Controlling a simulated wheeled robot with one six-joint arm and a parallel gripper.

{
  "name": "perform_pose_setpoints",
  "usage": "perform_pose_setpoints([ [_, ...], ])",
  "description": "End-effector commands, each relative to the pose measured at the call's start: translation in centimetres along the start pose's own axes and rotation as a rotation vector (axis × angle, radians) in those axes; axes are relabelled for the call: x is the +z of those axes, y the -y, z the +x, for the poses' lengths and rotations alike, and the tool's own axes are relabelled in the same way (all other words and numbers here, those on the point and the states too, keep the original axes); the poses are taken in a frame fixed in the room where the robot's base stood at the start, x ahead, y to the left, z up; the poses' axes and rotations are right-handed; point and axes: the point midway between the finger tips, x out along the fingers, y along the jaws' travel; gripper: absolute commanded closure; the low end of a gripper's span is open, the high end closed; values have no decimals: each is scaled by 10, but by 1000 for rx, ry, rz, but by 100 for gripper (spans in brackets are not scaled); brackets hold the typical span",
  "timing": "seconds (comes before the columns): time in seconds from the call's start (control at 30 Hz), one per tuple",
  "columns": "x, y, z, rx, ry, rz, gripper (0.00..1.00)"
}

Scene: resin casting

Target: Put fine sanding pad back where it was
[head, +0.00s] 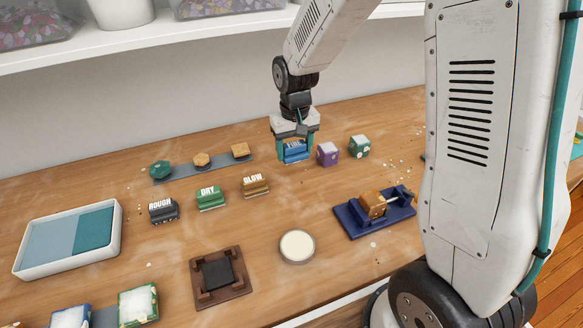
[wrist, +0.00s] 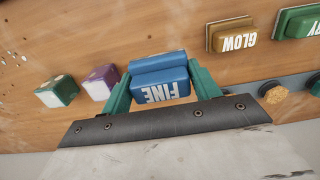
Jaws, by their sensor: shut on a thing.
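The fine sanding pad (head: 295,151) is a blue block with the white word FINE on it. My gripper (head: 295,148) is shut on it, with a teal finger at each side. In the wrist view the pad (wrist: 158,80) sits between the fingers of my gripper (wrist: 160,88), its lettering upside down. The pad is at the back of the table, left of a purple block; I cannot tell whether it touches the wood. The ROUGH pad (head: 163,210), DRY pad (head: 210,198) and GLOW pad (head: 255,186) stand in a slanting row to the left.
A purple block (head: 327,154) and a green block (head: 359,146) stand close on the right. A strip with several small pieces (head: 201,160) lies at the back left. A white tray (head: 117,240), brown holder (head: 243,287), round pale disc (head: 297,246) and blue fixture (head: 350,228) are nearer. Bare wood lies right of GLOW.

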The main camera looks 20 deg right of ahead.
Motion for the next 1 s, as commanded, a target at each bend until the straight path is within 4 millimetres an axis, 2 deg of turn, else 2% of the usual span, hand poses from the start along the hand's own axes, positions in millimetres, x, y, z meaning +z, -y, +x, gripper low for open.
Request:
perform_pose_setpoints([
  [0.1,1,-2,24,0,4,3,70],
  [0.37,0,-4,47,0,1,6,70],
  [0.57,0,-4,75,0,2,6,70],
  [0.93,0,-3,80,0,1,5,70],
  [0.97,0,-3,80,0,0,5,36],
  [1.0,0,-3,80,0,0,5,25],
])
